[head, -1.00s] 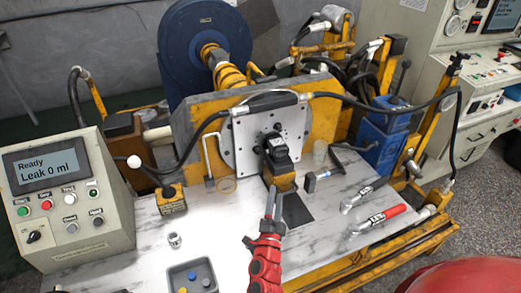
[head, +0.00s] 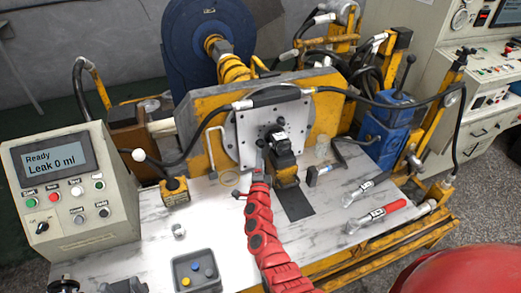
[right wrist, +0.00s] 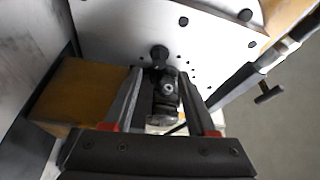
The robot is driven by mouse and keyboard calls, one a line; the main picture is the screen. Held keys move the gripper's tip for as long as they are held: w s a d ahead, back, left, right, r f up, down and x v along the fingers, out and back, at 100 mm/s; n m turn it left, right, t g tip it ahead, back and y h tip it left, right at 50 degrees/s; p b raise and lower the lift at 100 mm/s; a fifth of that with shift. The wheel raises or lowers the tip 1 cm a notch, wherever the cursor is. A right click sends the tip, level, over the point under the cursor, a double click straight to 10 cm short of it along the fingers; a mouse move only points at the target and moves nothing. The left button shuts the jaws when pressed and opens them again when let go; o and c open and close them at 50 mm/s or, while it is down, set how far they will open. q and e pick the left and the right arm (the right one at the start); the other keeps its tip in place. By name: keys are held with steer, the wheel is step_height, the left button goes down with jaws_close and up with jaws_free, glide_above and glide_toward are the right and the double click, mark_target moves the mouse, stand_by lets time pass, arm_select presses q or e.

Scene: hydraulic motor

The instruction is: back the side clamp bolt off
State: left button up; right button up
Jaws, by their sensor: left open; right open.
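The black hydraulic motor (head: 279,142) sits on a yellow support (head: 285,174) in front of the grey mounting plate (head: 243,135). My right gripper (head: 258,172) is at the left side of the motor and support, its tips partly hidden by its red arm. In the right wrist view its two fingers (right wrist: 166,108) are open, with a dark fitting with a round bolt-like head (right wrist: 168,90) between them. I cannot tell for sure whether this is the side clamp bolt or whether the fingers touch it. My left gripper (head: 95,286) is open at the bottom left edge, mostly cut off.
The control box (head: 68,185) reads "Ready, Leak 0 ml". A grey tray (head: 196,270) with coloured pieces and a small metal fitting (head: 179,231) are on the table. A red-handled wrench (head: 375,216) lies at right. A black hose (head: 190,145) crosses near the plate.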

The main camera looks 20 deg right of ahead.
mark_target(260, 144)
steer(key=shift+b+x, duration=0.75)
steer(key=shift+x, duration=2.1)
steer(key=shift+c, duration=0.2)
steer(key=shift+f, duration=0.1)
jaws_close()
